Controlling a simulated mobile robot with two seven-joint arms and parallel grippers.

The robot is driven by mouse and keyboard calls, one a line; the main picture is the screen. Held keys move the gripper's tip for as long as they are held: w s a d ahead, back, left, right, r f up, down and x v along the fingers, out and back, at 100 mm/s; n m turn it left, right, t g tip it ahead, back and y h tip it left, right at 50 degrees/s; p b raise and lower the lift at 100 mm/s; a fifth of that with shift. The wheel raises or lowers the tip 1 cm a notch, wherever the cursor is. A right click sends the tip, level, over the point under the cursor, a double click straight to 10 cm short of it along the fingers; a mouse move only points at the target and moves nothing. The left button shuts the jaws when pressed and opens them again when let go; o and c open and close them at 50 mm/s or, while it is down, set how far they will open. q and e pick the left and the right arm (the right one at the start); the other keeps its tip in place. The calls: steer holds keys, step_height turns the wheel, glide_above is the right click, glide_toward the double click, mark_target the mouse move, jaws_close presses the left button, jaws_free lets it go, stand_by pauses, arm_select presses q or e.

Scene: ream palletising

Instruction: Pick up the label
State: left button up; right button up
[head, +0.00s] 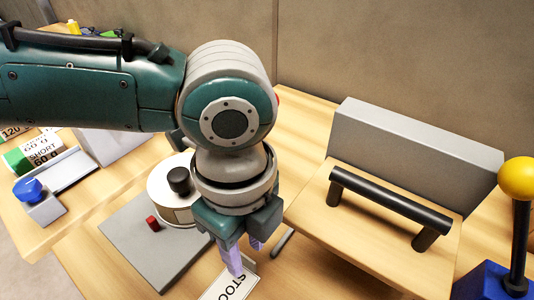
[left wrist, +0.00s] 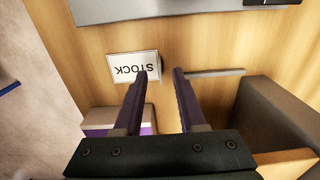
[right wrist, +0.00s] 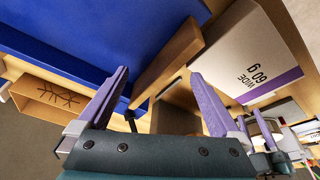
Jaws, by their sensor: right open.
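The label is a white card (head: 228,287) printed STOCK, lying on the wooden table at the bottom of the head view, partly cut off. In the left wrist view the whole card (left wrist: 125,66) shows, its print upside down. My left gripper (head: 247,262) points down over the table beside the card. Its fingers (left wrist: 160,73) are apart with nothing between them; one fingertip overlaps the card's edge in the left wrist view. Whether it touches the card I cannot tell. My right gripper (right wrist: 159,73) is open and empty in the right wrist view, away from the label.
A grey plate (head: 150,250) with a white round device (head: 165,200) stands left of my left gripper. A thin grey bar (left wrist: 215,72) lies beside the label. A carton marked WIDE (right wrist: 245,60) is near my right gripper.

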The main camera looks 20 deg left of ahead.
arm_select(q)
steer(key=shift+f, duration=0.55)
jaws_close()
